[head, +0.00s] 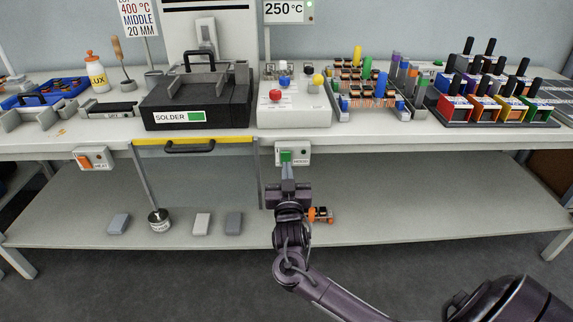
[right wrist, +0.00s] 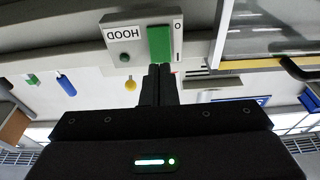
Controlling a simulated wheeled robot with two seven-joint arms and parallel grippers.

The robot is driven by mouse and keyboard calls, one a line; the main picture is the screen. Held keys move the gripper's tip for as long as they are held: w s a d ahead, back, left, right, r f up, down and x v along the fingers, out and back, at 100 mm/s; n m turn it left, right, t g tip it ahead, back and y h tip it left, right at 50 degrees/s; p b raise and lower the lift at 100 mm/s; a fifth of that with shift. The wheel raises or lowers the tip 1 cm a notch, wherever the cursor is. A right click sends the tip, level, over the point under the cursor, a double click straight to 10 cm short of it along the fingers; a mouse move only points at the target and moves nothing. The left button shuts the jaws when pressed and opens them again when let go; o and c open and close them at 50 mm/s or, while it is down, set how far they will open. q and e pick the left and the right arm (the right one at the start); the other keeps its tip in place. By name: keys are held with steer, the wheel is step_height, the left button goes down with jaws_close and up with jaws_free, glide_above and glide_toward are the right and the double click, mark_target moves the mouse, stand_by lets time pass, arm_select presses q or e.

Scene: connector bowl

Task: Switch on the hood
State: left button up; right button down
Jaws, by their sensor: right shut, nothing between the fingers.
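The hood switch box (head: 303,153) is a pale box on the front edge of the bench, with a green rocker (head: 285,156) on its left side. In the right wrist view the box (right wrist: 121,32) appears upside down, labelled HOOD, with the green rocker (right wrist: 160,42) and a small dark green lamp (right wrist: 124,57). My right gripper (head: 287,167) is shut and empty, its fingertips at the rocker. In the right wrist view the closed fingertips (right wrist: 160,69) meet the rocker's lower end; I cannot tell whether they press it. My left gripper is not in view.
A second switch box (head: 101,155) with an orange rocker sits further left. A black solder unit (head: 220,105) and a pale box with coloured knobs (head: 305,112) stand on the bench above. The lower shelf (head: 420,205) is mostly clear on the right.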

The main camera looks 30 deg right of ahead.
mark_target(286, 155)
steer(key=shift+x, duration=1.05)
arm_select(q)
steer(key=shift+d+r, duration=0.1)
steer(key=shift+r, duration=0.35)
arm_select(e)
steer(key=shift+w+d, duration=0.2)
steer(key=shift+w, duration=0.05)
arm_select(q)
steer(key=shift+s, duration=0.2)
arm_select(e)
steer(key=shift+r, duration=0.1)
steer(key=shift+w+d+r+g+p, duration=0.15)
steer(key=shift+r+g+p, duration=0.15)
steer(key=shift+p, duration=0.45)
steer(key=shift+f, duration=0.25)
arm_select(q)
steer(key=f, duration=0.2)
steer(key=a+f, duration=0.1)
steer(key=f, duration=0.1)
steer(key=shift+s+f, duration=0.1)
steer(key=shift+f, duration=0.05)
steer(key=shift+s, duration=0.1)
